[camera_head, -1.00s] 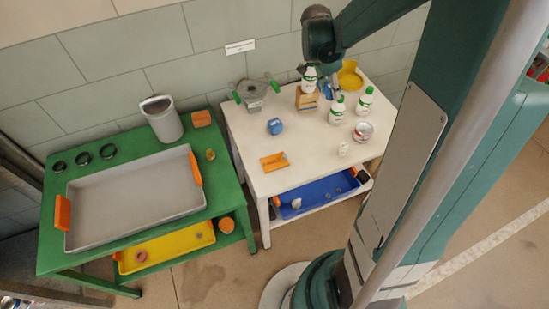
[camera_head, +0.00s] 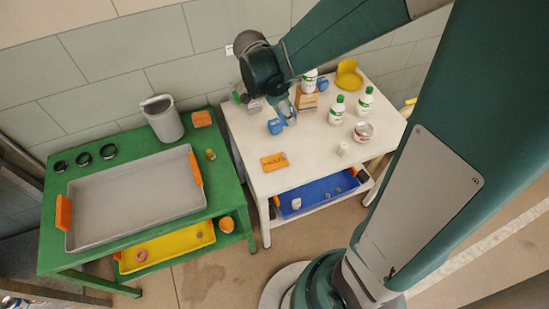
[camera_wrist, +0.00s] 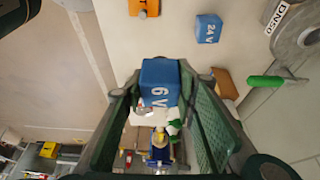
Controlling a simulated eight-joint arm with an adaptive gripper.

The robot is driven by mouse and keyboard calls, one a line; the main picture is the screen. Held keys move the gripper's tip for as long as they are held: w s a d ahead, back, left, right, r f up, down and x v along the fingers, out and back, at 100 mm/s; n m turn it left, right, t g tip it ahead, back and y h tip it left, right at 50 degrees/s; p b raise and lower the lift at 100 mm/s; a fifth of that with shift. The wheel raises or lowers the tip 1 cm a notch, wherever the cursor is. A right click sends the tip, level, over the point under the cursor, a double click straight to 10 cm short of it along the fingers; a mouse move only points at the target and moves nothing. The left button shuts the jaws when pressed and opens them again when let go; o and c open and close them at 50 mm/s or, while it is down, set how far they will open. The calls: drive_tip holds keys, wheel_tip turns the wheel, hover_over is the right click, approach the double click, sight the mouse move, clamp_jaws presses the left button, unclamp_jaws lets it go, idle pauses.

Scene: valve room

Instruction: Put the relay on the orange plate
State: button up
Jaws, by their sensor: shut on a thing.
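In the wrist view my gripper (camera_wrist: 160,82) is shut on a blue block marked "6 V" (camera_wrist: 160,90), a relay. In the head view my gripper (camera_head: 289,108) is over the back left of the white table, the block partly hidden by my arm. A second blue block marked "24 V" (camera_wrist: 208,28) lies on the table apart from the gripper; it also shows in the head view (camera_head: 275,127). The orange plate (camera_head: 273,161) lies flat on the table nearer the front, with dark lettering and nothing on it. Its edge shows in the wrist view (camera_wrist: 144,7).
A grey valve (camera_wrist: 300,35) with green handles stands at the table's back left, partly behind my arm. White bottles (camera_head: 337,110), a can (camera_head: 363,132), a wooden block (camera_head: 307,102), another blue item (camera_head: 321,83) and a yellow scoop (camera_head: 348,74) stand to the right.

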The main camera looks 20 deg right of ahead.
hover_over(279, 160)
drive_tip(key=a, duration=0.2)
wheel_tip(279, 160, down, 5)
drive_tip(key=shift+w+d+f, duration=0.1)
idle(0.5)
idle(0.3)
drive_tip(key=shift+f+b, duration=0.7)
drive_tip(key=shift+f, duration=2.15)
drive_tip(key=shift+f+b, duration=0.6)
drive_tip(key=shift+f, duration=1.5)
drive_tip(key=shift+f, duration=0.2)
